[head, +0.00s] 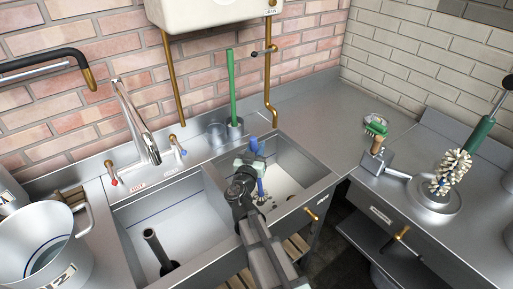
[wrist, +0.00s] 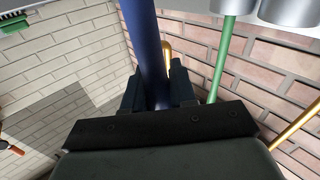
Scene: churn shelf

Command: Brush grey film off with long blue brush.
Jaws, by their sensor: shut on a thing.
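The long blue brush (wrist: 147,45) is upright between the two fingers of my gripper (wrist: 156,92) in the wrist view. In the head view my gripper (head: 250,166) is shut on its handle, over the right sink basin (head: 300,170). The blue brush (head: 255,145) shows above the fingers, and a blue length shows below them, reaching down into the basin. Its lower end is partly hidden by my arm, so I cannot tell whether it touches the basin floor. The basin has a pale floor with small dark spots. I cannot make out the grey film for certain.
The left basin (head: 185,215) holds a dark standpipe (head: 157,248). A metal churn (head: 45,255) stands at the left. A green-handled rod (head: 232,90) stands in a cup behind the sink. Taps and brass pipes line the back.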

